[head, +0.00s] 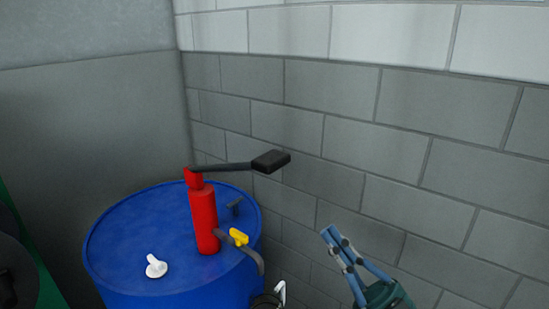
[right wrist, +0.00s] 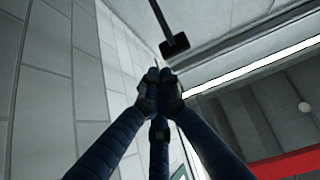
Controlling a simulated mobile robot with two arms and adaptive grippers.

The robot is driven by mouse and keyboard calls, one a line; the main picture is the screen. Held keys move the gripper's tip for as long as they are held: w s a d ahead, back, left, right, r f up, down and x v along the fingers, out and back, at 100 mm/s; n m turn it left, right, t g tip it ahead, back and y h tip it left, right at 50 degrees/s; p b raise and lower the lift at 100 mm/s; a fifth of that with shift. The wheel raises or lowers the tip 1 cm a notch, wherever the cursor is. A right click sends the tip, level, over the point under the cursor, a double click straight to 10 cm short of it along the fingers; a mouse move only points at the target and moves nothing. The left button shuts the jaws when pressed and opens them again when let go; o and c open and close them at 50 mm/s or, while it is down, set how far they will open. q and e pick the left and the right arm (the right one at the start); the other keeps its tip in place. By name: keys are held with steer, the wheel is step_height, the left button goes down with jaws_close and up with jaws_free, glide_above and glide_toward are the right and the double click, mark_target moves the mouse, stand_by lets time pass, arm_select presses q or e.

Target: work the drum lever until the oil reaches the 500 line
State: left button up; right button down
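A red hand pump (head: 204,220) stands upright on a blue drum (head: 120,235). Its lever (head: 225,167) reaches out to the right, nearly level, and ends in a black grip (head: 271,160). A grey spout with a yellow tap (head: 239,238) curves down over the drum's right side. Below it, a partly cut-off vessel with a white part (head: 280,292) shows; no oil or 500 line is visible. My right gripper (head: 329,232) is right of and below the lever grip, apart from it. In the right wrist view its fingers (right wrist: 160,77) meet, with nothing seen between them; the grip (right wrist: 175,46) is just beyond. My left gripper is not seen.
A grey block wall (head: 400,150) runs behind and to the right of the drum. Open space lies between my right gripper and the lever grip.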

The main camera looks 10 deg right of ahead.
steer(key=w+r+m+h+p, duration=0.3)
steer(key=w+r+m+h, duration=0.15)
steer(key=w+r, duration=0.75)
steer(key=w+a+r+n+g+p, duration=0.2)
steer(key=w+a+r+g+p, duration=0.2)
steer(key=w+a+r+g, duration=0.45)
steer(key=s+d+r+n+g+h+p, duration=0.2)
steer(key=s+r, duration=0.2)
steer(key=s, duration=0.5)
steer(key=s+d+r+n+g+h+p, duration=0.1)
steer(key=s+r+n+g+h+p, duration=0.1)
steer(key=s, duration=0.7)
step_height(320, 180, up, 2)
steer(key=shift+d+r+g+h, duration=0.15)
steer(key=shift+d+g+h, duration=0.2)
steer(key=shift+g, duration=0.5)
steer(key=shift+a, duration=0.1)
